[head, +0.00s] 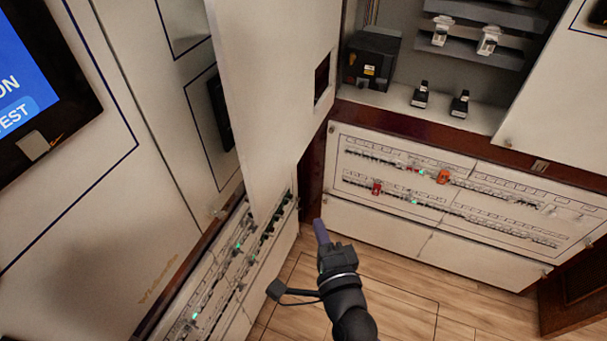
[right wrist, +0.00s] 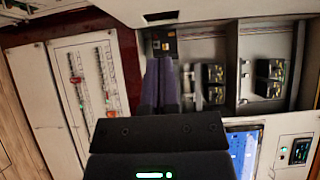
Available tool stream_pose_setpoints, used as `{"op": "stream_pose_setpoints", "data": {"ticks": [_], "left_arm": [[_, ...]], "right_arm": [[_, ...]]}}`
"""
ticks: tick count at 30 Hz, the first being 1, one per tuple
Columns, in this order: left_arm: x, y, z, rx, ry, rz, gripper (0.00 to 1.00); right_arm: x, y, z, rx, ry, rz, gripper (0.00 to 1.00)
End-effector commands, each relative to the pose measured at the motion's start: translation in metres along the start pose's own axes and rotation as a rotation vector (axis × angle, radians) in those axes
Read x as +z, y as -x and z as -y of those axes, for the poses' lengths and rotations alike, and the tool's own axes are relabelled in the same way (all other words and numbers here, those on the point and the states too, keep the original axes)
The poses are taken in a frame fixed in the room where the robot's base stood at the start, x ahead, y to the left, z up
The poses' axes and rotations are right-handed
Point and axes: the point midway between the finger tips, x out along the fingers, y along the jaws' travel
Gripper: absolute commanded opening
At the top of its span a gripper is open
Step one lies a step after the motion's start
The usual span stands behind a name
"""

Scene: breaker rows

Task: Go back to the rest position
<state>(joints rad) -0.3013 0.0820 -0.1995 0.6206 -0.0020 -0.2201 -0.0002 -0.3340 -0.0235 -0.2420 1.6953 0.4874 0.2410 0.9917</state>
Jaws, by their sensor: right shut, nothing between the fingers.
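My right gripper (head: 320,232) shows at the lower middle of the head view, in front of the cabinets and above the wooden floor. Its fingers are shut with nothing between them and touch nothing that I can see. In the right wrist view the closed purple-grey fingers (right wrist: 159,85) point toward an open cabinet. My left gripper is in neither view.
A breaker panel (head: 440,252) with red and orange pieces is at the right, below an open cabinet (head: 400,88). An open door (head: 275,90) hangs left of centre, beside another breaker panel (head: 200,318). The wooden floor (head: 400,300) is clear.

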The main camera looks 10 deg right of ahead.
Motion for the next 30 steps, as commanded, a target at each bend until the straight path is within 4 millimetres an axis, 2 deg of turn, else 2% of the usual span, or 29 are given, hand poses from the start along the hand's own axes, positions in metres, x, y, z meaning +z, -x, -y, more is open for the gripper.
{"op": "stream_pose_setpoints", "data": {"ticks": [2,4,8,12,15,23,24,30], "left_arm": [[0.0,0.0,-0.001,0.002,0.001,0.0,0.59],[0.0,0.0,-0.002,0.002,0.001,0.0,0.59],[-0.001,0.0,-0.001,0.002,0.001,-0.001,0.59],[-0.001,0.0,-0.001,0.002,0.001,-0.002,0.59],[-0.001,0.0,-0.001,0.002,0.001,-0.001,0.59],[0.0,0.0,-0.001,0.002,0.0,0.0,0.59],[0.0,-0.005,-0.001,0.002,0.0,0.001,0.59],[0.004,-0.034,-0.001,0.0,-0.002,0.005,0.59]], "right_arm": [[0.003,0.0,-0.001,0.03,0.052,0.031,0.0],[0.009,0.004,-0.005,0.117,0.199,0.12,0.0],[0.011,0.032,-0.019,0.34,0.603,0.358,0.0],[-0.002,0.069,-0.031,0.537,0.923,0.564,0.0],[-0.015,0.093,-0.034,0.657,1.093,0.689,0.0],[-0.05,0.158,-0.025,0.95,1.39,0.994,0.0],[-0.053,0.162,-0.035,0.98,1.405,1.027,0.0],[-0.051,0.155,-0.128,1.004,1.386,1.062,0.0]]}}
